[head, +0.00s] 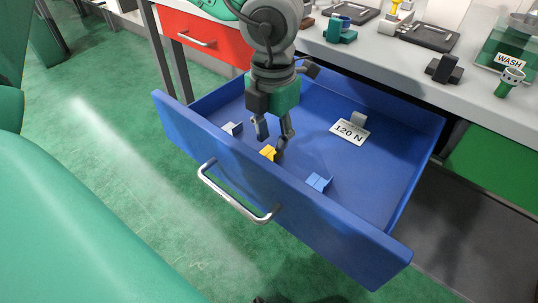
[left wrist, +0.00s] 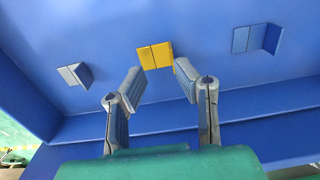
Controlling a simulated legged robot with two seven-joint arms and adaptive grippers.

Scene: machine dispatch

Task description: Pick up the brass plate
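The brass plate, a small yellow angled piece (head: 268,153), lies on the floor of the open blue drawer (head: 335,235), near its front wall. My left gripper (head: 272,140) points down into the drawer, close to the yellow plate. In the left wrist view, the fingers (left wrist: 158,82) are spread with nothing between them, and the yellow plate (left wrist: 155,56) lies just beyond the gap between the fingertips. I cannot tell the exact height of the fingertips above it. My right gripper is not in view.
A grey angled piece (head: 232,128) and a light blue one (head: 318,182) lie on either side in the drawer.

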